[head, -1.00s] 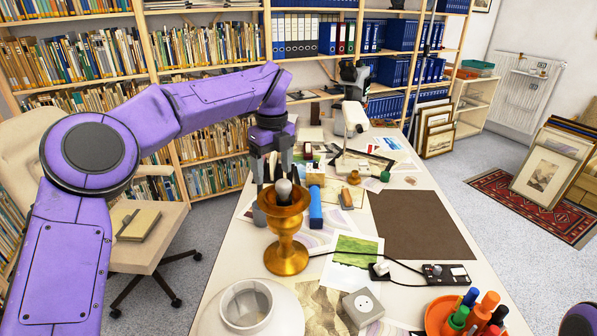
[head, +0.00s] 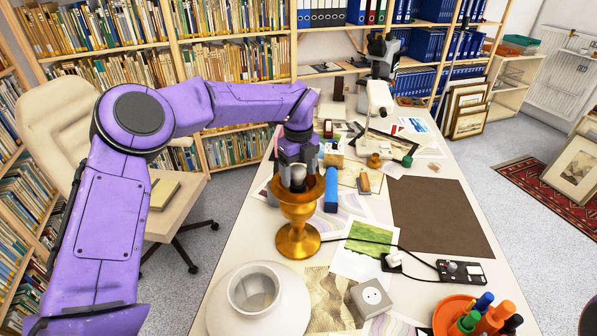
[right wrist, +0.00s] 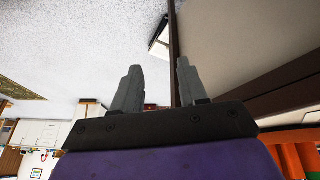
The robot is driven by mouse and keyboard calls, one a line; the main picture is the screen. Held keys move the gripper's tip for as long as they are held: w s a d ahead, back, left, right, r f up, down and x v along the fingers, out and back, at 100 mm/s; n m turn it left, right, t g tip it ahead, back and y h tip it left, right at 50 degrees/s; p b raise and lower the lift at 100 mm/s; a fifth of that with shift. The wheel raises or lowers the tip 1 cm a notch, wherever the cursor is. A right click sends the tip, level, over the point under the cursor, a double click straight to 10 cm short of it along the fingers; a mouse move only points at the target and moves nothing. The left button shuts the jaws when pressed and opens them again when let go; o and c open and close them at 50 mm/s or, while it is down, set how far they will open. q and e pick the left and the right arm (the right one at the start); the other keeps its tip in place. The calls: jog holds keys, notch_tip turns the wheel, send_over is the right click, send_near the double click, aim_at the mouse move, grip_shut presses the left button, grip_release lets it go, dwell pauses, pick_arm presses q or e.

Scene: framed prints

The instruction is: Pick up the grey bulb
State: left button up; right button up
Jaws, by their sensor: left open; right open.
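The grey bulb (head: 298,173) stands upright in the wide bowl at the top of a golden goblet-shaped stand (head: 297,212) on the table. My left gripper (head: 297,174) points down over the bowl, with its fingers open at the bulb. The bulb covers part of the fingers, so I cannot tell whether they touch it or lie on both sides of it. My right gripper (right wrist: 157,88) is open and empty in the right wrist view, away from the bulb, beside a table edge.
A white pot (head: 253,290), a grey socket box (head: 371,297) and an orange tray of markers (head: 450,312) are near the front. A blue cylinder (head: 331,190) stands close right of the golden stand. A brown mat (head: 435,215) lies bare at right.

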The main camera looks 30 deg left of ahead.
pick_arm(q)
jog(key=shift+s+f, duration=0.25)
jog(key=shift+s, duration=0.15)
jog(key=shift+w+f, duration=0.1)
jog(key=shift+w, duration=0.15)
jog(key=c, duration=1.1)
jog(key=shift+s, duration=0.1)
jog(key=shift+r, duration=0.2)
